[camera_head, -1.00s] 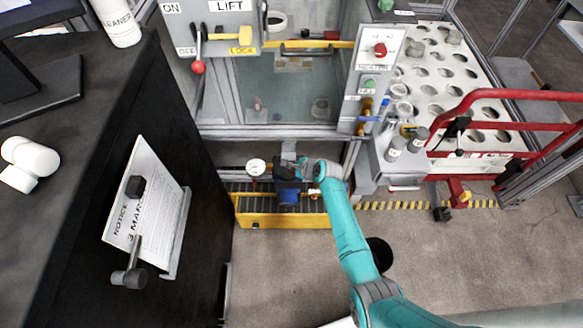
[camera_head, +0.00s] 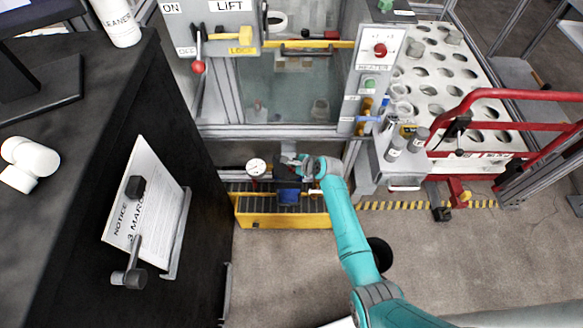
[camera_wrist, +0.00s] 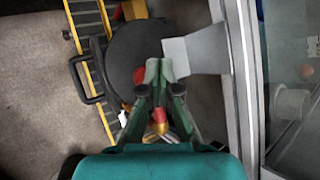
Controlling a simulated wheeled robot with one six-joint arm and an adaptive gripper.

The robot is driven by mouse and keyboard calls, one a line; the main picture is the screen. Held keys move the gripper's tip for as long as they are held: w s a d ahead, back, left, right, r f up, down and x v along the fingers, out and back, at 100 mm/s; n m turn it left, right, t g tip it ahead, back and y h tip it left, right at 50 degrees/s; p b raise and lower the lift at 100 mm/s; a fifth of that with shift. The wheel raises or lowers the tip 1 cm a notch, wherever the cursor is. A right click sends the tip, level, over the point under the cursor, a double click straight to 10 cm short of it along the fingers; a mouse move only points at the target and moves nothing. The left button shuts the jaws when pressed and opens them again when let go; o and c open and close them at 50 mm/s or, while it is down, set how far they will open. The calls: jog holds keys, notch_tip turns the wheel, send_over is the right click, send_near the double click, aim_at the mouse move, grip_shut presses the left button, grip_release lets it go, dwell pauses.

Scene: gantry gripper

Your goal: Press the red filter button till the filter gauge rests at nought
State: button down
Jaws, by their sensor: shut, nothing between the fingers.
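A small round white gauge (camera_head: 256,167) stands at the left end of the low roller unit below the glass tank. Its needle is too small to read. My gripper (camera_head: 290,161) is just right of the gauge, over the dark and blue filter body (camera_head: 289,196). In the wrist view my gripper (camera_wrist: 160,68) is shut and empty, its tips over a large dark round top (camera_wrist: 125,50). A red spot, seemingly the red button (camera_wrist: 140,75), shows just left of the fingertips, partly hidden by them. I cannot tell whether the tips touch it.
The yellow-edged roller unit (camera_head: 252,220) sits on the floor under the tank (camera_head: 285,95). A grey metal upright (camera_wrist: 236,90) runs close on the right in the wrist view. A black cabinet (camera_head: 110,240) stands left. Floor in front is clear.

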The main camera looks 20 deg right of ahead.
aim_at(292, 169)
jog(key=shift+r, duration=2.4)
jog(key=s+f+n+t+h, duration=0.25)
jog(key=s+n, duration=0.75)
jog(key=s, duration=2.2)
jog(key=s+r+n+t, duration=0.2)
jog(key=s+r+n, duration=0.4)
jog(key=s+r, duration=0.4)
jog(key=s+r+n+t+h, duration=0.1)
jog(key=s+r+n+t, duration=0.1)
jog(key=s+r+n, duration=0.4)
jog(key=s+r, duration=0.5)
jog(key=r, duration=0.4)
jog(key=shift+r, duration=0.35)
jog(key=shift+f, duration=0.1)
